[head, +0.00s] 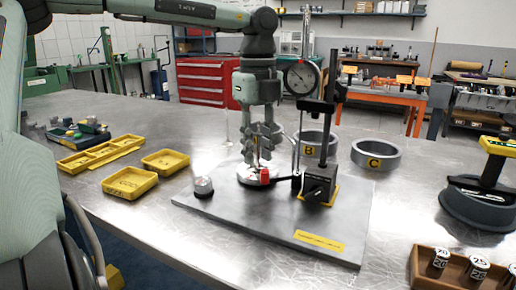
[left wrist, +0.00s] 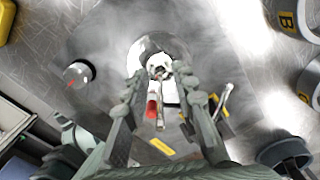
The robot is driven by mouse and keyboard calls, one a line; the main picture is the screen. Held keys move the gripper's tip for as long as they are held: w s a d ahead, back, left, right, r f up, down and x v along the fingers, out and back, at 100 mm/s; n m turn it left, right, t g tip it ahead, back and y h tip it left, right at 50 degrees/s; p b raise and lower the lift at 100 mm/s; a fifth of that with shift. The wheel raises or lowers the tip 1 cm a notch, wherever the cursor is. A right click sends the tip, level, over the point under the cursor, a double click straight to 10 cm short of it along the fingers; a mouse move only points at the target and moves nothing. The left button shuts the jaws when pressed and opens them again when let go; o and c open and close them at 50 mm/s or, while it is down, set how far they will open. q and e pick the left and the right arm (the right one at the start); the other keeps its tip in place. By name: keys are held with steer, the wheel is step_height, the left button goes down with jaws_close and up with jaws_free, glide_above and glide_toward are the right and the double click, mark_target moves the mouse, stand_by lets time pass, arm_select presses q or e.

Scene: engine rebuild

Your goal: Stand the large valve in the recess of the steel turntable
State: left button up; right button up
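The steel turntable (head: 246,181) is a bright round disc on the grey base plate. It also shows in the left wrist view (left wrist: 133,58), partly hidden by what is in front of it. My left gripper (head: 262,152) points down just above the turntable. In the left wrist view its fingers (left wrist: 163,90) are apart. A pale, shiny piece (left wrist: 160,66) shows between and beyond the fingertips; I cannot tell whether it is the large valve or part of the turntable. A red cylinder (head: 265,175) is beside the turntable's middle. My right gripper is not in view.
A dial gauge (head: 301,77) on a black stand (head: 321,180) rises close right of my gripper. A small round metal piece (head: 203,187) sits on the plate's left. Yellow trays (head: 130,182) lie left; rings B (head: 311,146) and C (head: 376,154) stand behind. A wooden box (head: 430,278) is front right.

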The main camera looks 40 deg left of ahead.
arm_select(q)
steer(key=shift+r, duration=6)
